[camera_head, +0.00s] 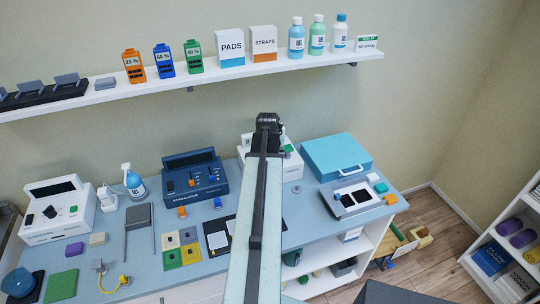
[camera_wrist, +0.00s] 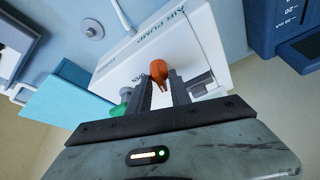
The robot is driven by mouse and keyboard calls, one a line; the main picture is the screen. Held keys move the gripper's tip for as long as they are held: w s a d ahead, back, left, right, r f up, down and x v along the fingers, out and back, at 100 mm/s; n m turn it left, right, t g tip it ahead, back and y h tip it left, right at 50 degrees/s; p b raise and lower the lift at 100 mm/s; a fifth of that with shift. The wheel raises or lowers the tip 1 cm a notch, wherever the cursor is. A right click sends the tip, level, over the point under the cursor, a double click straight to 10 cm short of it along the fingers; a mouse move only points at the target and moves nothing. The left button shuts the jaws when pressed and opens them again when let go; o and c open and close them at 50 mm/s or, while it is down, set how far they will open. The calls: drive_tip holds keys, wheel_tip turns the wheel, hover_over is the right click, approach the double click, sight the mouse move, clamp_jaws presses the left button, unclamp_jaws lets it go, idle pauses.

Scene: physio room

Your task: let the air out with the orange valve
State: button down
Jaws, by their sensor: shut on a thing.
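The orange valve (camera_wrist: 158,70) is on the white air pump (camera_wrist: 190,45) in the wrist view. My gripper (camera_wrist: 160,84) is shut on this valve, with one dark finger on each side of it. Which way the valve is turned I cannot tell. In the head view the pump (camera_head: 293,165) is mostly behind my arm, and the valve is hidden there. A green knob (camera_wrist: 121,106) and a grey part (camera_wrist: 198,88) are on the pump on either side of my fingers.
A blue case (camera_head: 337,153) stands right of the pump, and a dark blue stimulator (camera_head: 195,178) stands left. A shelf (camera_head: 210,79) with boxes and bottles runs along the wall above. Coloured electrode pads (camera_head: 172,257) lie at the table's front.

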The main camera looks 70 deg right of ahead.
drive_tip(key=shift+a+n+t+y, duration=0.1)
drive_tip(key=shift+n+t+y, duration=0.2)
drive_tip(key=shift+n, duration=0.8)
drive_tip(key=shift+n+t+y, duration=0.2)
drive_tip(key=shift+n+t, duration=0.2)
drive_tip(key=shift+n, duration=0.7)
drive_tip(key=c, duration=1.5)
unclamp_jaws()
drive_tip(key=shift+s+r, duration=0.1)
drive_tip(key=p+v, duration=0.7)
drive_tip(key=shift+a+r, duration=0.1)
drive_tip(key=shift+r, duration=0.15)
